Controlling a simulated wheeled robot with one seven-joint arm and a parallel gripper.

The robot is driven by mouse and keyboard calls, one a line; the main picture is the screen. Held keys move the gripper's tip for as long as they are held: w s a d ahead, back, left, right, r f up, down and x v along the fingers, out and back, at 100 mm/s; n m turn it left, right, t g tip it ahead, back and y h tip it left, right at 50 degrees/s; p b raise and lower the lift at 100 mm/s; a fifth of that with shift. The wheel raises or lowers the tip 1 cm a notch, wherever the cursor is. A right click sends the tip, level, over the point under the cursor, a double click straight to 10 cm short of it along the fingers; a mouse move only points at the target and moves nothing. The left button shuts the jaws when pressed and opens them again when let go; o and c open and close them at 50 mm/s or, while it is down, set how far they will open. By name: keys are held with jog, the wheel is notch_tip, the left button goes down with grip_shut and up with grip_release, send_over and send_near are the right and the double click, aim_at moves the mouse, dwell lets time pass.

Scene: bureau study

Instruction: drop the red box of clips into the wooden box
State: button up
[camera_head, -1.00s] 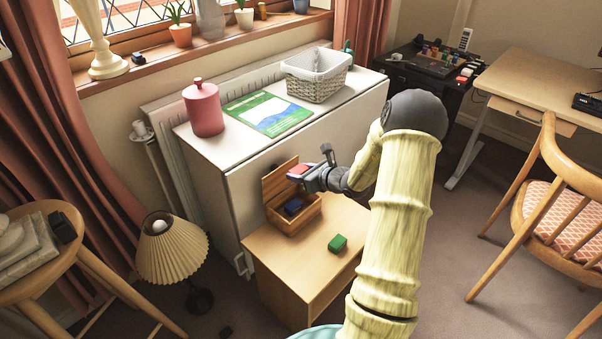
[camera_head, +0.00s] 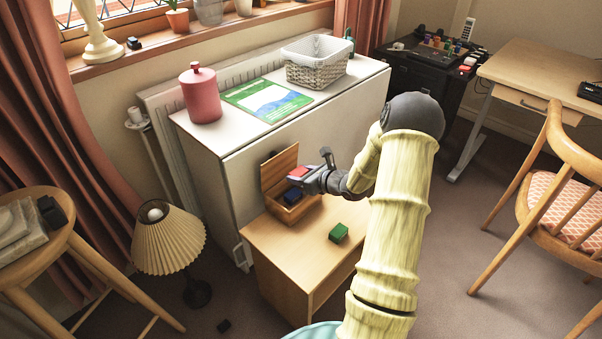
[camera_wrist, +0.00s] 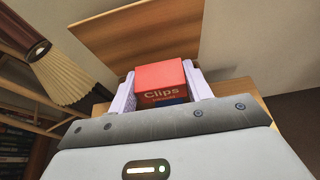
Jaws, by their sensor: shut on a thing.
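The red box of clips (camera_wrist: 162,82) is between the two fingers of my gripper (camera_wrist: 163,92), which is shut on it, in the wrist view. In the head view the red box (camera_head: 299,172) shows at the tip of my gripper (camera_head: 304,178), above the wooden box. The wooden box (camera_head: 299,214) stands on the small wooden cabinet with its lid (camera_head: 279,167) raised at the back. A dark blue item (camera_head: 292,195) lies inside it. My gripper hides part of the box's opening. The lid (camera_wrist: 140,40) also shows behind the red box in the wrist view.
A green box (camera_head: 339,232) lies on the cabinet top (camera_head: 275,240), right of the wooden box. The white cabinet (camera_head: 240,165) stands close behind. A pleated lamp (camera_head: 168,240) is at left, a wooden chair (camera_head: 545,200) at right.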

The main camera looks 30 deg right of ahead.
jog(key=o, duration=1)
jog(key=shift+o, duration=0.2)
jog(key=p+v, duration=0.4)
jog(key=v, duration=1.3)
jog(key=shift+s, duration=0.2)
